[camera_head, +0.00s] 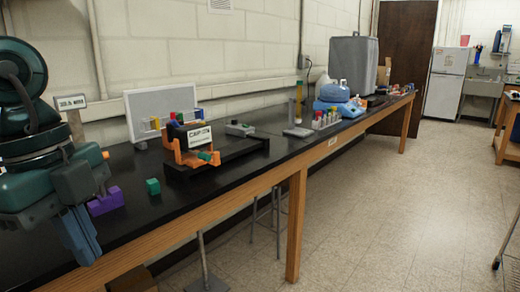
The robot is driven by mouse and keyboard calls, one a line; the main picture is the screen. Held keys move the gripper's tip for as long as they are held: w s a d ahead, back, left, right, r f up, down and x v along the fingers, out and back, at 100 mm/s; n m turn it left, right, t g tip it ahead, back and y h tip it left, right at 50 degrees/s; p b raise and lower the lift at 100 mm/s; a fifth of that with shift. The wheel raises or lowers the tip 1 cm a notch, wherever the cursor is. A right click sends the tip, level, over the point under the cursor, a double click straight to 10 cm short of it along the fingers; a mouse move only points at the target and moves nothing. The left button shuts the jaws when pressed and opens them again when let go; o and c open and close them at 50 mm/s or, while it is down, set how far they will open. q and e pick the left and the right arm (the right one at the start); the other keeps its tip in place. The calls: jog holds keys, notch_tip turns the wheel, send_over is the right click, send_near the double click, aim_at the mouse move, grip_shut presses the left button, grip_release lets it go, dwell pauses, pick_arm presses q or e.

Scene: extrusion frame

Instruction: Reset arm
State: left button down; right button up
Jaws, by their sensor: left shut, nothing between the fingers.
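My left arm comes in at the left edge, and its left gripper (87,255) points down at the front edge of the black-topped bench (225,187). Its bluish fingers are shut with nothing between them. A purple block (106,201) lies on the bench just right of the gripper, apart from the fingers and partly hidden by my arm. A green cube (153,186) sits a little farther right. An orange and black fixture (180,158) with a white label plate stands behind the cube. My right gripper is not in view.
A pale grey panel (150,108) stands against the wall. Farther along are a tube rack (326,119), a blue device (340,101) and a large grey box (354,62). A stool-like stand (206,283) is under the bench. The tiled floor (400,210) at right is open.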

pick_arm(q)
jog(key=w+a+f+n+t+h+p, duration=0.2)
jog(key=w+a+f+t+h+p, duration=0.3)
jog(key=w+h, duration=0.5)
jog(key=a+f+n+t+y+p, duration=0.2)
jog(key=a+f+n+t, duration=0.2)
jog(key=f+n+t, duration=0.5)
jog(key=s+d+f+n+y+p, duration=0.1)
jog(key=s+f+n+y, duration=0.15)
jog(key=f, duration=0.35)
jog(key=s+d+f+n+y+p, duration=0.1)
jog(key=s+d+f+n+y, duration=0.15)
jog(key=f, duration=0.35)
jog(key=s+d+f+n+g+y+p, duration=0.1)
jog(key=s+d+f+g, duration=0.2)
jog(key=s+d+f, duration=0.4)
jog(key=s+d, duration=0.1)
jog(key=d, duration=0.3)
jog(key=shift+f, duration=0.25)
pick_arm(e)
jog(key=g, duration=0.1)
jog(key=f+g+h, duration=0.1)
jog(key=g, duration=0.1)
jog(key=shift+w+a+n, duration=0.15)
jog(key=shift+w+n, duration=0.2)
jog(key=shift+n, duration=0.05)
pick_arm(q)
jog(key=shift+s+d, duration=0.1)
